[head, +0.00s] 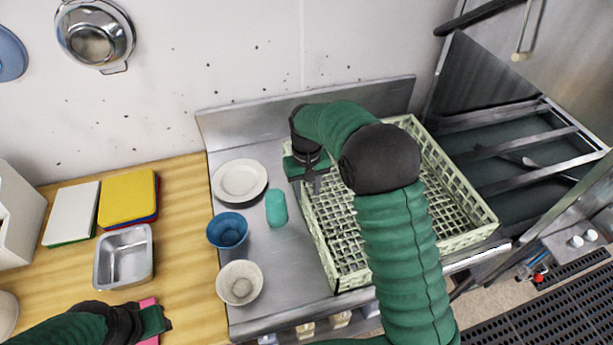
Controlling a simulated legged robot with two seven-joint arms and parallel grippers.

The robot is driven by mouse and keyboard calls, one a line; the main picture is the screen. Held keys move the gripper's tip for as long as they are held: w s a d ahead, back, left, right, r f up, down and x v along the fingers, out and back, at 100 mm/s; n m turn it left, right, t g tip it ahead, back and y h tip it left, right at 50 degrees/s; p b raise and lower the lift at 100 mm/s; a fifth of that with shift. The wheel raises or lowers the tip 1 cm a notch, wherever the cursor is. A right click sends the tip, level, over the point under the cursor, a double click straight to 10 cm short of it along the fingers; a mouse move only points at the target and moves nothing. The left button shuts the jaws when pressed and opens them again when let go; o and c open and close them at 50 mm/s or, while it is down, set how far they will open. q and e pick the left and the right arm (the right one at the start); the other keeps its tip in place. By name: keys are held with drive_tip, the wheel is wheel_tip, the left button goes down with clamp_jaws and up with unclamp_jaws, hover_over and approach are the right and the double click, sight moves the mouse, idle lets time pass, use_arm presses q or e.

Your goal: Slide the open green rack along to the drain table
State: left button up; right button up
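The open green rack (470,196), a pale green lattice crate, sits on the steel counter (285,255) at its right side, beside the machine opening. It looks empty, but my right arm crosses over it and hides its middle. My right gripper (311,180) is at the rack's left wall, near the far left corner. Its fingers point down at the rim; whether they are closed on it I cannot tell. My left gripper (160,320) is low at the left, over the wooden counter beside a pink item (148,303). Its finger gap is unclear.
The machine opening (520,150) with rails lies right. The wooden counter holds a metal pan (124,257) and boards (128,199).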

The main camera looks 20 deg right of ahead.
wheel_tip(320, 180, up, 7)
drive_tip(key=shift+a+f, duration=0.1)
idle(0.5)
